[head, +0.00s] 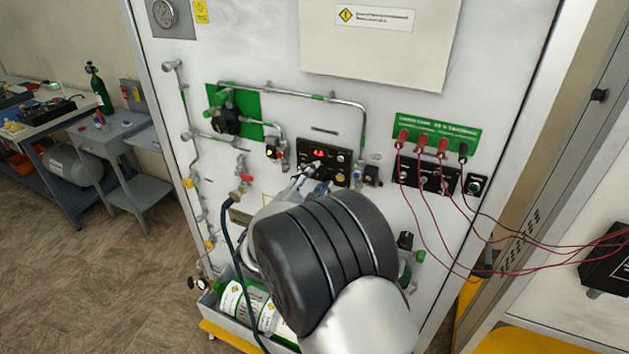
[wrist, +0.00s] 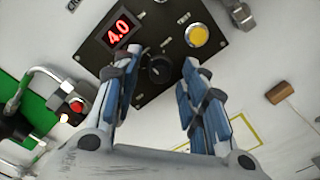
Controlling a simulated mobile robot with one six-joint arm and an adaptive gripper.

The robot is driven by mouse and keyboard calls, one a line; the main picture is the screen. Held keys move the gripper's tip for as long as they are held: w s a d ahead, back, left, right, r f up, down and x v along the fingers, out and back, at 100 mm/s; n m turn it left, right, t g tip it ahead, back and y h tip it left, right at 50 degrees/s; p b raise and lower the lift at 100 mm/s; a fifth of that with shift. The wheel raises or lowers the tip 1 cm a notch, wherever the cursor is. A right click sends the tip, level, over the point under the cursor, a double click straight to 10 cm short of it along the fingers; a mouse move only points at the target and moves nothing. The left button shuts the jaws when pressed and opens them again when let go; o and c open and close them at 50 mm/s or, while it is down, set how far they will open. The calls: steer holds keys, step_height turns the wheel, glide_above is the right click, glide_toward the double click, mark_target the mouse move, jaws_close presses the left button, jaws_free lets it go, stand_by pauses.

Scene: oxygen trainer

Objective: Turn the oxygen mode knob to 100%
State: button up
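A black control panel (head: 343,157) is on the white upright board, with a red lit display; in the wrist view the display (wrist: 119,29) reads 4.0. A round black knob (wrist: 158,69) sits on this panel below the display. Its label is too small to read, so I cannot tell if it is the oxygen mode knob, or its setting. My gripper (wrist: 160,72) is open, one finger on each side of the knob in the picture, with gaps to both sides. In the head view my gripper (head: 316,180) is in front of the panel and my arm hides the lower middle of the board.
A yellow button (wrist: 197,36) is beside the knob. A red-lit fitting (wrist: 76,106) is at left in the wrist view. Red cables (head: 424,216) hang from plugs under a green label (head: 437,132). Metal pipes (head: 300,93) stick out around the panel.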

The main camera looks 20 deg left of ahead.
steer(key=shift+s, duration=0.1)
steer(key=s, duration=1.2)
steer(key=shift+a, duration=0.45)
steer(key=shift+w, duration=0.1)
